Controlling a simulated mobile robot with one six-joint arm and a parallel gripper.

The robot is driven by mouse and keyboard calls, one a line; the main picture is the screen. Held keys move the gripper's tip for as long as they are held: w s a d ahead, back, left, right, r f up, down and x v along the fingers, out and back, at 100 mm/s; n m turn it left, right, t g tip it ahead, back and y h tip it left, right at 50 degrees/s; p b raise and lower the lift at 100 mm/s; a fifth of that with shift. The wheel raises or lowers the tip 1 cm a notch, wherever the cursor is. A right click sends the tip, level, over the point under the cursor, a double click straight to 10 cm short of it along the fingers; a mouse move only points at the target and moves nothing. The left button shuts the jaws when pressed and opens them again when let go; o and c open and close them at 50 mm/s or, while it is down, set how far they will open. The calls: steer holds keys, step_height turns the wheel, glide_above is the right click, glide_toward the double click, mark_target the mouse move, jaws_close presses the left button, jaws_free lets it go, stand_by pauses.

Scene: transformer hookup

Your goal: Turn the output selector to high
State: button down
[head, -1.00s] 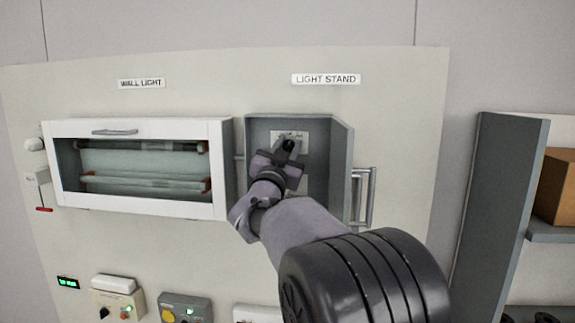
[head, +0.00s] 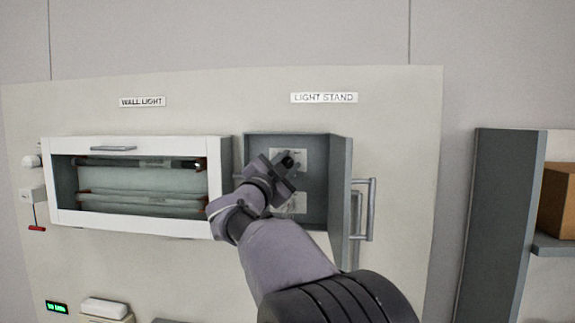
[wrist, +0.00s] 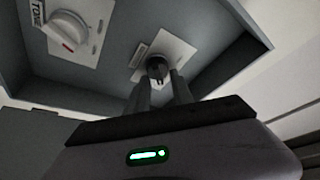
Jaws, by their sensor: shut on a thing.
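The light stand box (head: 316,150) is a grey open-fronted cabinet with two pale plates inside. On its upper plate (head: 277,158) sits a small black knob (wrist: 157,67), seen in the wrist view between my fingertips. Its plate's lettering is unreadable, so I cannot confirm that it is the output selector or tell its setting. My gripper (head: 289,162) is shut on this knob; the fingers show in the wrist view (wrist: 160,88). A white dial (wrist: 66,31) with a red mark sits on the other plate, by a label reading TONE, apart from the gripper.
The box's door (head: 341,200) stands open on the right with its handle (head: 371,208). A white-framed wall light cabinet (head: 140,217) is to the left. A shelf unit with a brown box (head: 556,200) stands at the right. Bare panel lies between.

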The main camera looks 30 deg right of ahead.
stand_by(0.3)
steer(key=c, duration=1.1)
jaws_free()
steer(key=shift+w+f, duration=0.1)
steer(key=b+v, duration=0.5)
steer(key=v, duration=1.2)
steer(key=shift+s, duration=0.2)
steer(key=shift+a+f, duration=0.1)
